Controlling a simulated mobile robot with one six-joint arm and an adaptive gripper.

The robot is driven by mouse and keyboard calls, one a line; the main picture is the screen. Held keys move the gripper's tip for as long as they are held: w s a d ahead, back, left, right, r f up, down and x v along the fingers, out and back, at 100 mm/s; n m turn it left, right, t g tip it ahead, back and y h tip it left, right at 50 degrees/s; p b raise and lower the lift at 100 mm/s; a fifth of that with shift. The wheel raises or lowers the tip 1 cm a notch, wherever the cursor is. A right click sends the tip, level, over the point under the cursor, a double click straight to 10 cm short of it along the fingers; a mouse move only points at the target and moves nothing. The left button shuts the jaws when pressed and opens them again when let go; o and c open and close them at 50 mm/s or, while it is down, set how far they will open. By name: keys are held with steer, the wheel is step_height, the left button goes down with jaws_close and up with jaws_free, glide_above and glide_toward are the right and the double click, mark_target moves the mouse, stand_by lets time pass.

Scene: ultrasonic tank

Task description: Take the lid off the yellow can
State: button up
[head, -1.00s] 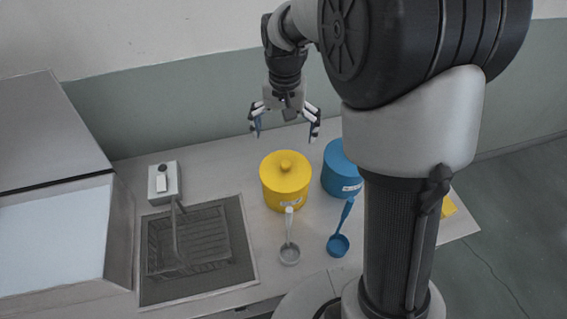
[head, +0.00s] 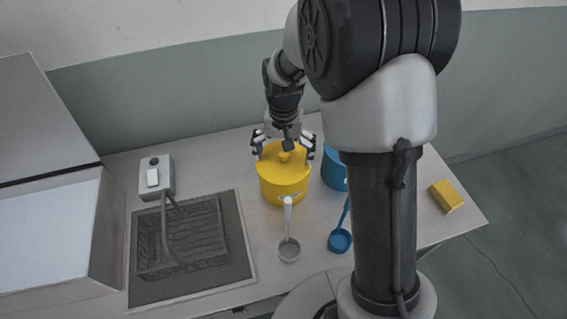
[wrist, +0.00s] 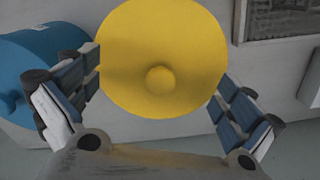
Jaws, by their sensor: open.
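The yellow can (head: 284,192) stands upright on the bench with its yellow lid (head: 270,163) on it. The lid has a small round knob (head: 285,157) in its middle. My gripper (head: 283,157) is open above the lid, with one finger on each side of the knob and apart from it. In the wrist view the lid (wrist: 165,50) fills the upper middle and its knob (wrist: 160,79) lies between the open fingers (wrist: 160,100). Whether the fingertips touch the lid cannot be told.
A blue can (head: 333,173) stands close at the right, partly behind my arm. A white ladle (head: 288,235) and a blue ladle (head: 340,238) lie in front. A basket on a dark mat (head: 242,262) and a switch box (head: 155,178) are left. A yellow block (head: 447,196) lies far right.

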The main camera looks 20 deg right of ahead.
steer(key=shift+c, duration=0.6)
steer(key=c, duration=1.2)
steer(key=shift+s+f, duration=0.15)
steer(key=shift+s, duration=0.05)
jaws_close()
